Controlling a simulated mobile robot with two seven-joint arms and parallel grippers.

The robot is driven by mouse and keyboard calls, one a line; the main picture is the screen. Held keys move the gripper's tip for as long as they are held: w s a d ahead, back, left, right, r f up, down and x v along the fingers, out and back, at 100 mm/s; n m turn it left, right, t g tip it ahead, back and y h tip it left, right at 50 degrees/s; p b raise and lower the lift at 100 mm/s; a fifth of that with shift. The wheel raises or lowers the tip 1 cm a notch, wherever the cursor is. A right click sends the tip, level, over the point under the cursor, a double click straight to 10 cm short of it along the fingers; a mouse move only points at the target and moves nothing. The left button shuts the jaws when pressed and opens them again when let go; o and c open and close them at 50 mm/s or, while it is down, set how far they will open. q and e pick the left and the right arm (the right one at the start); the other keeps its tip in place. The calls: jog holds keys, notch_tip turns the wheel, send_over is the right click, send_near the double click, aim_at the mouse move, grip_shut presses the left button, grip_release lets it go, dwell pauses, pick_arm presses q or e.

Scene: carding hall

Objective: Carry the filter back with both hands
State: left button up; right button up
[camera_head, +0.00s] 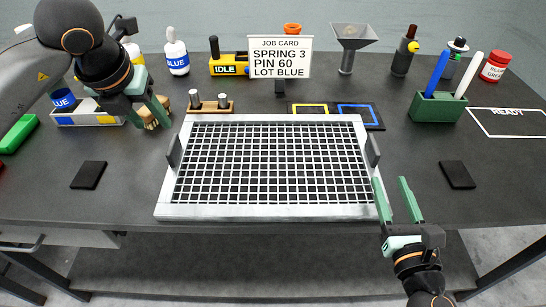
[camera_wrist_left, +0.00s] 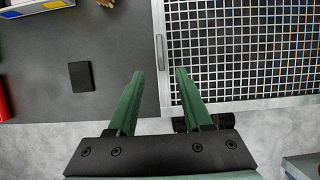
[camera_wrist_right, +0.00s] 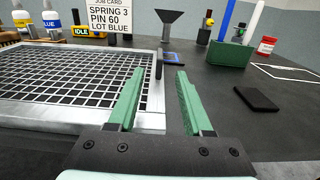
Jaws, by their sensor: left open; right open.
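The filter (camera_head: 265,211), a dark mesh in a pale metal frame, lies flat on the table at the middle. It has a dark upright handle on its left side (camera_head: 174,151) and on its right side (camera_head: 373,150). My left gripper (camera_head: 151,122) is open and empty, raised above the table at the filter's left; in the left wrist view the left handle (camera_wrist_left: 160,51) shows between the fingertips. My right gripper (camera_head: 390,179) is open and empty at the filter's front right corner; in the right wrist view the right handle (camera_wrist_right: 158,69) shows beyond the fingertips. Neither gripper visibly touches the filter.
Dark pads lie left (camera_head: 88,175) and right (camera_head: 458,174) of the filter. Behind it stand two pegs on a wooden base (camera_head: 211,107), a job card (camera_head: 280,58), a funnel (camera_head: 347,62) and a green holder (camera_head: 437,107). A white READY outline (camera_head: 510,135) lies at right.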

aim_at(171, 144)
pick_arm(q)
jog(key=x, duration=1.2)
jog(key=shift+f, duration=0.3)
pick_arm(e)
jog(key=w, duration=1.2)
jog(key=shift+w, duration=0.3)
pick_arm(q)
grip_shut()
pick_arm(e)
grip_shut()
pick_arm(q)
jog(key=shift+w+r, duration=0.1)
jog(key=shift+r, duration=0.05)
